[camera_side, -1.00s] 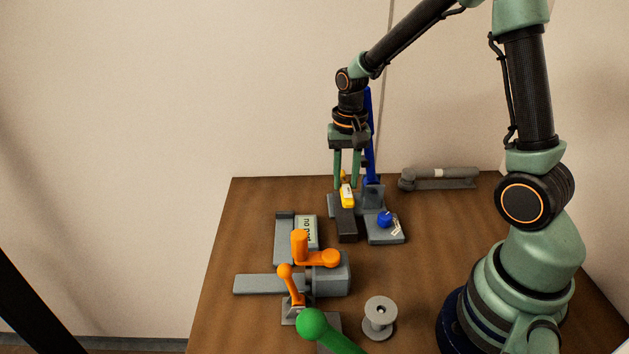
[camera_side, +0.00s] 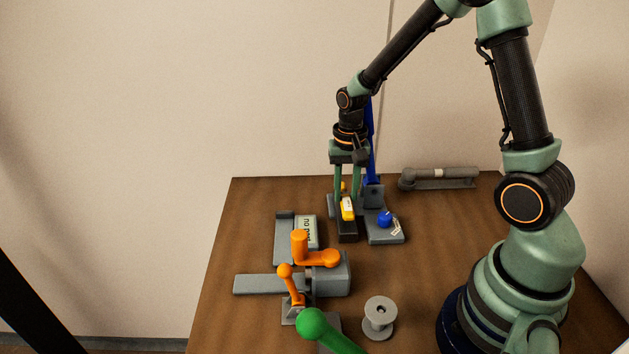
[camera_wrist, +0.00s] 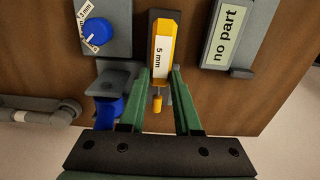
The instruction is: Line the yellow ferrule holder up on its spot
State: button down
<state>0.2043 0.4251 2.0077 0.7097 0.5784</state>
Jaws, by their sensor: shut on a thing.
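The yellow ferrule holder (camera_side: 348,209) is a slim yellow block with a white label; the wrist view shows it (camera_wrist: 163,28) labelled "5 mm". My gripper (camera_side: 346,200) is shut on it, with green fingers on either side; the fingers also show in the wrist view (camera_wrist: 160,76). The holder is at the top of a dark grey block (camera_side: 347,235), lined up along it. I cannot tell whether it rests fully on it. A small yellow knob (camera_wrist: 157,102) shows between my fingers. No separate spot marking can be made out.
A grey base with a blue knob (camera_side: 385,219) stands close on the right, a blue post (camera_side: 369,150) behind. A "no part" plate (camera_side: 306,231) lies left. Orange-handled clamps (camera_side: 302,247), a green-knobbed lever (camera_side: 312,323) and a grey spool (camera_side: 379,318) stand in front.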

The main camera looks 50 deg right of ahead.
jog(key=shift+f, duration=1.2)
dwell(0.5)
jog(key=c, duration=0.5)
grip_release()
jog(key=shift+c, duration=0.9)
jog(key=shift+r, duration=0.1)
jog(key=shift+r, duration=3.4)
